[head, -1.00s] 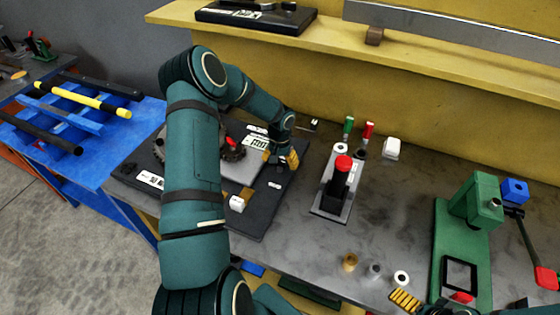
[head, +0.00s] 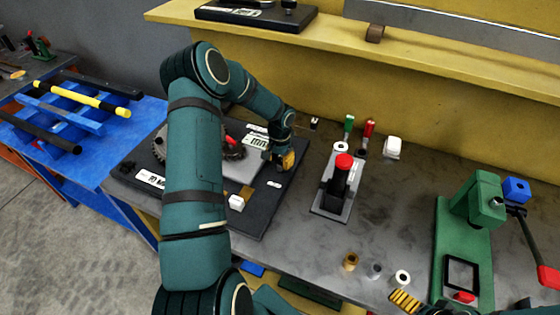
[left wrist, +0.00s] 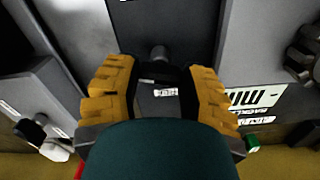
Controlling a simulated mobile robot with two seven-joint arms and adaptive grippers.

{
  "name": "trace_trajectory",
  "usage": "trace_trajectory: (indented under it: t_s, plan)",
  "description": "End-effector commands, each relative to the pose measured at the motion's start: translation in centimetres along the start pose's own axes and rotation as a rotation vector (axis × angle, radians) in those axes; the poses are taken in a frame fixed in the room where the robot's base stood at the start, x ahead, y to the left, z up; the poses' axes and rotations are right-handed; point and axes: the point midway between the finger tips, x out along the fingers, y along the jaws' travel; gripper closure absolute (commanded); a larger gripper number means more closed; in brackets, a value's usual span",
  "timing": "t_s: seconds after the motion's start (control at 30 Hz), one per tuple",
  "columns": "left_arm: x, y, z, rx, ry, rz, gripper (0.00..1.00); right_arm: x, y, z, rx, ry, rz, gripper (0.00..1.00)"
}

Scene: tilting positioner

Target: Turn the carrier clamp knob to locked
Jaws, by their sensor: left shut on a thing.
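The positioner has a black base plate (head: 262,213) with a grey plate, white labels and a toothed dark wheel with a red part (head: 231,142). My left gripper (head: 285,160) is low at the plate's right side in the head view. In the left wrist view its yellow fingers (left wrist: 160,90) are on either side of a dark piece with a small white label (left wrist: 165,92), which I take as the clamp knob. The fingers are shut on it; its lock marking cannot be read.
A black post with a red top (head: 343,163) stands right of the positioner. Green and red handled tools (head: 368,130) and a white block (head: 392,147) are behind it. A green press (head: 478,210) stands at right. Small rings (head: 350,261) lie in front.

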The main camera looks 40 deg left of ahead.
Motion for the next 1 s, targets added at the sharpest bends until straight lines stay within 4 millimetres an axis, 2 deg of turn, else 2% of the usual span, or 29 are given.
trace_trajectory:
  t_s: [0.43, 1.0]
  plan:
    - [0.08, 0.01, 0.01, 0.423, 0.0, 0.0, 0.93, 0.96, 0.35, 0.14, 0.001, 0.001, 0.001, 0.0]
    - [0.08, 0.02, 0.07, 0.958, -0.001, 0.002, 0.93, 1.15, 0.41, 0.14, 0.001, 0.001, 0.002, 0.0]
